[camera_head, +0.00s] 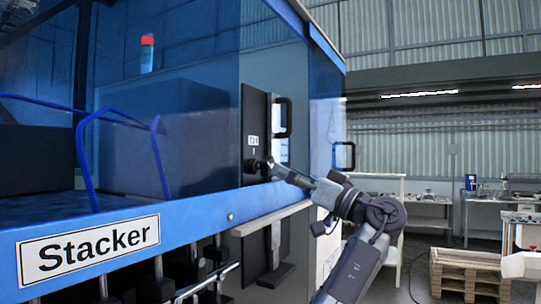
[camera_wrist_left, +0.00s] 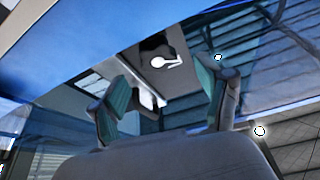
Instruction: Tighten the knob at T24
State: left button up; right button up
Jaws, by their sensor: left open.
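A dark upright panel (camera_head: 256,115) on the machine's blue front bears a small white label (camera_head: 253,140) that seems to read T24. A small dark knob (camera_head: 254,166) sits below the label, partly hidden by my fingertips. My left gripper (camera_head: 270,168) reaches the knob from the right; I cannot tell whether it touches it. In the left wrist view the two teal-padded fingers of my left gripper (camera_wrist_left: 165,98) stand apart. Beyond them is a dark patch with a white mark (camera_wrist_left: 165,62); I cannot tell whether it is the knob. My right gripper is not in view.
A black handle (camera_head: 284,118) juts out beside the panel, above my gripper. A blue ledge with a Stacker sign (camera_head: 90,250) runs along the machine's front. Metal rods (camera_head: 205,283) stick out below it. A wooden pallet stack (camera_head: 465,273) and benches stand at the right.

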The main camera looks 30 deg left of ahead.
aim_at(272, 165)
pick_arm(q)
jog(key=p+x, duration=0.1)
jog(key=x, duration=0.3)
jog(key=shift+w+r+p, duration=0.1)
jog(key=shift+r+p, duration=0.05)
jog(key=shift+p, duration=0.25)
jog(key=shift+a+r, duration=0.1)
jog(key=shift+a, duration=0.45)
